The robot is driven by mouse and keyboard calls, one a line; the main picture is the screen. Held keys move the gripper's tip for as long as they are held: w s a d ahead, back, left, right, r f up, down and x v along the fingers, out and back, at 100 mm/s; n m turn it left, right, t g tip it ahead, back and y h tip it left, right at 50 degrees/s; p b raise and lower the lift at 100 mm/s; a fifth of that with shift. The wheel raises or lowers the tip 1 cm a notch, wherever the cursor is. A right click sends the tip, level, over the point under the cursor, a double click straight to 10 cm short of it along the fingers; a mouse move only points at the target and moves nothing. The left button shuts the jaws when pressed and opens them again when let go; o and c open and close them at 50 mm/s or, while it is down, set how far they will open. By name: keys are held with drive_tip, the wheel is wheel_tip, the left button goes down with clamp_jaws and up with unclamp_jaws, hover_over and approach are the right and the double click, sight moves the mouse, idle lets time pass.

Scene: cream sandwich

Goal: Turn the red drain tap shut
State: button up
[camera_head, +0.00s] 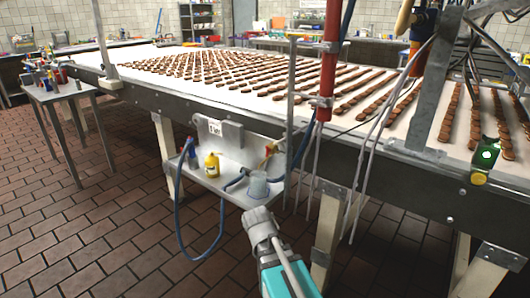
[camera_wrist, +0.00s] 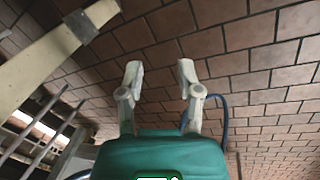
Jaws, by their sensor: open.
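A small red and yellow piece (camera_head: 269,149) shows at the right end of the shelf under the conveyor in the head view. It may be the red drain tap, but it is too small to tell, and so is its handle position. My gripper (camera_head: 258,217) is in front of and below the shelf, apart from that piece. In the wrist view my gripper (camera_wrist: 160,72) is open, with nothing between its pale fingers and brick floor behind them. No red tap shows in the wrist view.
The shelf (camera_head: 203,178) holds a yellow bottle (camera_head: 212,165) and a grey cup (camera_head: 257,187). A blue hose (camera_head: 178,215) loops below it. A red upright pipe (camera_head: 329,60) and hanging cables stand right of the shelf. The conveyor (camera_head: 130,60) carries rows of brown pieces.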

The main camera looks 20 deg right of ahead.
drive_tip(key=w+d+r+n+t+h, duration=0.1)
drive_tip(key=w+r+n+h, duration=0.1)
drive_tip(key=w+n, duration=0.15)
drive_tip(key=w+d+r+n+t+h, duration=0.1)
drive_tip(key=w+d+r+n+h, duration=0.15)
drive_tip(key=w, duration=0.25)
drive_tip(key=n+t+h+p, duration=0.2)
drive_tip(key=n+t+h, duration=0.6)
drive_tip(key=n, duration=0.9)
approach(266, 151)
drive_tip(key=v, duration=0.4)
drive_tip(key=shift+w+a, duration=0.1)
drive_tip(key=shift+w, duration=0.1)
drive_tip(key=shift+m, duration=0.3)
drive_tip(key=x, duration=1.4)
drive_tip(key=shift+s+f, duration=0.1)
drive_tip(key=shift+c, duration=0.3)
clamp_jaws()
